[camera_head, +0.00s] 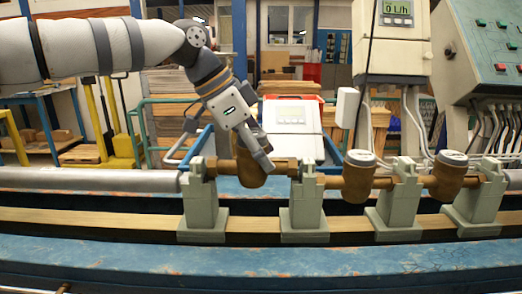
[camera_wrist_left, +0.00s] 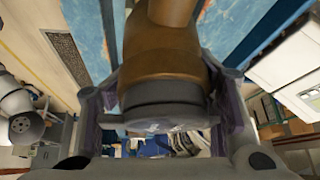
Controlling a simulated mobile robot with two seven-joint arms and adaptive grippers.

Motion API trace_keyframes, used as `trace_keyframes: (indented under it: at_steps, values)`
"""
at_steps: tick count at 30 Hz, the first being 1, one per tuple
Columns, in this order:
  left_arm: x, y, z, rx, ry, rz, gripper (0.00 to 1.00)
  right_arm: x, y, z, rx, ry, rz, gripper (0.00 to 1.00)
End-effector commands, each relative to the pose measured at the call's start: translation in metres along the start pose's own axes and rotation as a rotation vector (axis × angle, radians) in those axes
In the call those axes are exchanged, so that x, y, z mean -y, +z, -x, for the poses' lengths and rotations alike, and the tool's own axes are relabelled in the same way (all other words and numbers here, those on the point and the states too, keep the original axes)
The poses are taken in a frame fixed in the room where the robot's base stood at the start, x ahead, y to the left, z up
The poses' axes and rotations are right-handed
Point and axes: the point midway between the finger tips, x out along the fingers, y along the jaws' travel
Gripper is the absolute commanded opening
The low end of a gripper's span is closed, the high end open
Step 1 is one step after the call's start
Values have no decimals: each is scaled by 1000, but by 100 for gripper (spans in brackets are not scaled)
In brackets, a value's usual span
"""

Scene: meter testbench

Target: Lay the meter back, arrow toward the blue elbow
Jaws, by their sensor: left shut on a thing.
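My left gripper (camera_head: 258,152) reaches down from the upper left and is shut on the brown brass meter (camera_head: 246,174). The meter sits at the bench line, between the first stand (camera_head: 204,200) and the second stand (camera_head: 304,205). Whether it rests on them or is held just clear, I cannot tell. In the left wrist view, the fingers (camera_wrist_left: 168,105) flank the meter's dark round cap and brown body (camera_wrist_left: 165,60). The arrow on the meter cannot be made out, and I see no blue elbow. My right gripper is not in view.
Two more brass meters (camera_head: 357,176) (camera_head: 445,180) stand in line to the right, between grey-green stands. A grey pipe (camera_head: 90,180) runs in from the left. A red and white box (camera_head: 292,120) is behind the held meter. Control cabinets (camera_head: 485,50) stand at right.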

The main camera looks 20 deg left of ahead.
Motion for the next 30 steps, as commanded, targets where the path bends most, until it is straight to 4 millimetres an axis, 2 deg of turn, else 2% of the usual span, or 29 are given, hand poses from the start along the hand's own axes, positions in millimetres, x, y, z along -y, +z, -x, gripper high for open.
trace_keyframes:
  at_steps: [1, 11, 24, 30]
  values:
    - [0, -3, 4, -6, -6, -3, 0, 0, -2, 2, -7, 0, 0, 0]
    - [0, -2, 2, -5, -4, -1, 0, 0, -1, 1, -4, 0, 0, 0]
    - [-1, 10, -18, -5, -4, -1, 0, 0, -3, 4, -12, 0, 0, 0]
    - [-1, 12, -21, -6, -5, -1, 0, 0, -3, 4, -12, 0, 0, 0]
